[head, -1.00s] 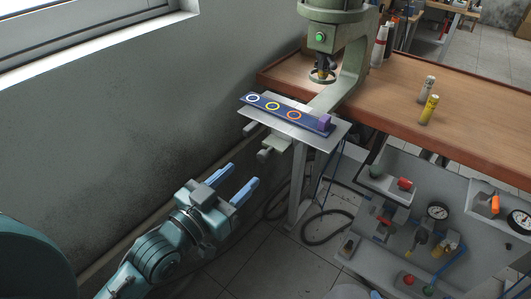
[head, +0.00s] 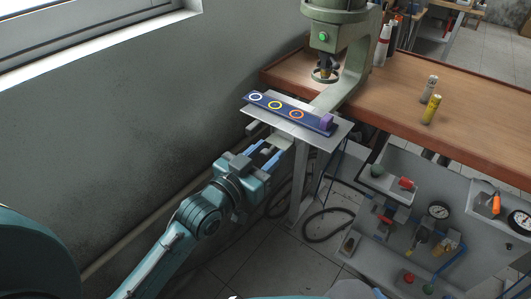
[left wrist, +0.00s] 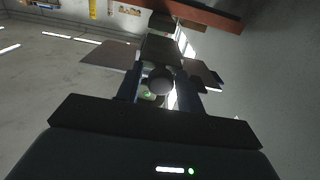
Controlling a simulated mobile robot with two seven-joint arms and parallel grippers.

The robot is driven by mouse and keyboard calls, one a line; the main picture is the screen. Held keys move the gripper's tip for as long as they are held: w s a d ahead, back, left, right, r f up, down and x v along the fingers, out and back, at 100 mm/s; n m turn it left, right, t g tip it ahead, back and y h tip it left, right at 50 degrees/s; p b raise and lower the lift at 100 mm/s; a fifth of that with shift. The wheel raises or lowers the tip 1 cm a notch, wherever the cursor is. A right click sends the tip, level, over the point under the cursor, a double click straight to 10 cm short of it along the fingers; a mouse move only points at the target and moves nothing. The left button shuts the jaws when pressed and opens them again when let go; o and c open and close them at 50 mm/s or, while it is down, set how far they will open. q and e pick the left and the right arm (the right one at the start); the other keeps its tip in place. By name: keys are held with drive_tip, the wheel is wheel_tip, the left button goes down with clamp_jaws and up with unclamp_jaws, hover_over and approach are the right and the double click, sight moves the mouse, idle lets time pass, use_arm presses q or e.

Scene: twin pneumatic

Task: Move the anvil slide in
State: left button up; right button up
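The anvil slide (head: 333,137) is a pale grey plate in front of the press, jutting past the bench edge. A dark blue strip (head: 285,110) with white, yellow and orange rings and a purple block (head: 327,121) lies on it. My left gripper (head: 271,151) is just below the plate's front left side, fingers pointing toward the press. In the left wrist view, its two fingers (left wrist: 160,92) are apart, one on each side of a round grey knob (left wrist: 160,79) under the slide. I cannot tell whether they touch it. My right gripper is out of view.
The green press (head: 350,50) stands on the wooden bench (head: 400,110) behind the slide. A grey panel with gauges and valves (head: 415,225) is at the lower right. The grey wall (head: 100,130) is close on the left. Hoses lie on the floor below.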

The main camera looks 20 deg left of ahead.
use_arm(q)
clamp_jaws()
drive_tip(key=x, duration=1.3)
drive_tip(key=shift+w+b, duration=0.15)
drive_tip(key=shift+b, duration=0.25)
drive_tip(key=shift+r, duration=0.1)
drive_tip(key=shift+o, duration=1.1)
unclamp_jaws()
drive_tip(key=shift+d, duration=0.1)
